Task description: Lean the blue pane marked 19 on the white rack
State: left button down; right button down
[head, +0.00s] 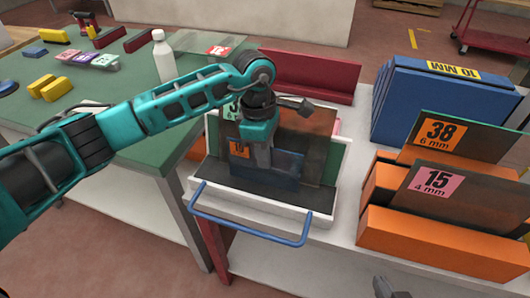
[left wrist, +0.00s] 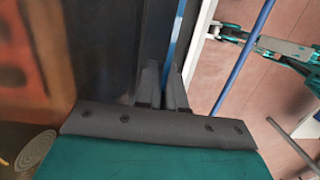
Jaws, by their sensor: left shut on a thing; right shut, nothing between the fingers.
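The blue pane (head: 277,170) with an orange label that looks like 19 stands tilted in the white rack (head: 341,172), low at its front, above the dark ledge. My left gripper (head: 262,160) is shut on the pane, reaching down from above and covering part of it. In the left wrist view the gripper's fingers (left wrist: 162,92) close around the pane's blue edge (left wrist: 179,40). Whether the pane's lower edge touches the ledge is hard to tell. My right gripper (head: 390,288) is shut and empty at the bottom edge of the head view.
Behind the pane, a brown pane (head: 312,122) and a green-labelled pane lean in the rack. A blue handle (head: 250,232) sticks out in front. Orange blocks (head: 440,243) with panes 38 and 15 and a blue rack (head: 425,100) stand right. A bottle (head: 163,58) stands on the green table.

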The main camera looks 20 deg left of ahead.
pick_arm(q)
jog(key=c, duration=1.2)
grip_release()
jog(key=shift+o, duration=0.2)
notch_tip(320, 180, up, 13)
jog(key=a+p, duration=0.1)
jog(key=shift+w+a, duration=0.3)
jog(key=shift+f, duration=0.1)
